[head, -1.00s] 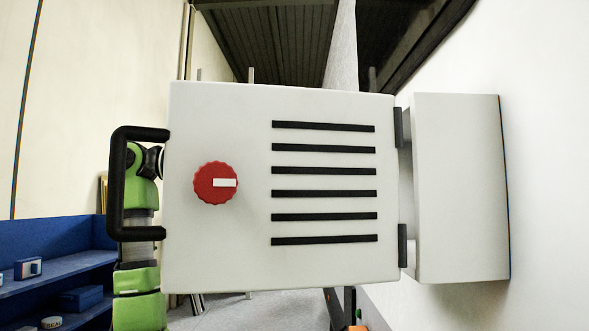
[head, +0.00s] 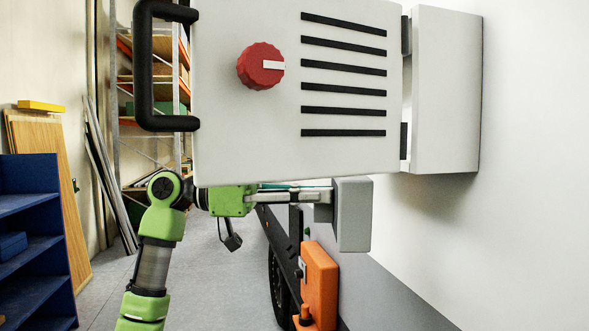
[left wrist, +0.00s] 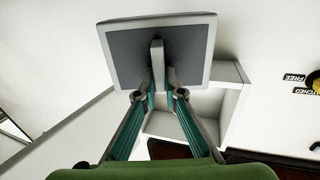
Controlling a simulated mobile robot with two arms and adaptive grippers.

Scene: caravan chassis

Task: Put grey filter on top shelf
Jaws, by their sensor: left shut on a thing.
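My left gripper (head: 322,196) is shut on the grey filter (head: 352,228), which it holds below the open door (head: 345,160) of the white wall cabinet (head: 447,90). In the left wrist view the gripper (left wrist: 158,88) pinches a bar-like grip on the back of the filter (left wrist: 190,50), a dark grey square panel with a pale rim. Behind it, the open cabinet (left wrist: 236,100) shows at least one pale shelf (left wrist: 200,102). The filter hides the upper part. In the head view the door hides the cabinet's inside. My right gripper is not in view.
The cabinet door has a red knob (head: 261,66) and a black handle (head: 150,65). An orange box (head: 318,285) sits below the filter. A blue shelf unit (head: 30,240) stands at the left, with wooden boards (head: 50,180) behind it. Grey floor lies clear between.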

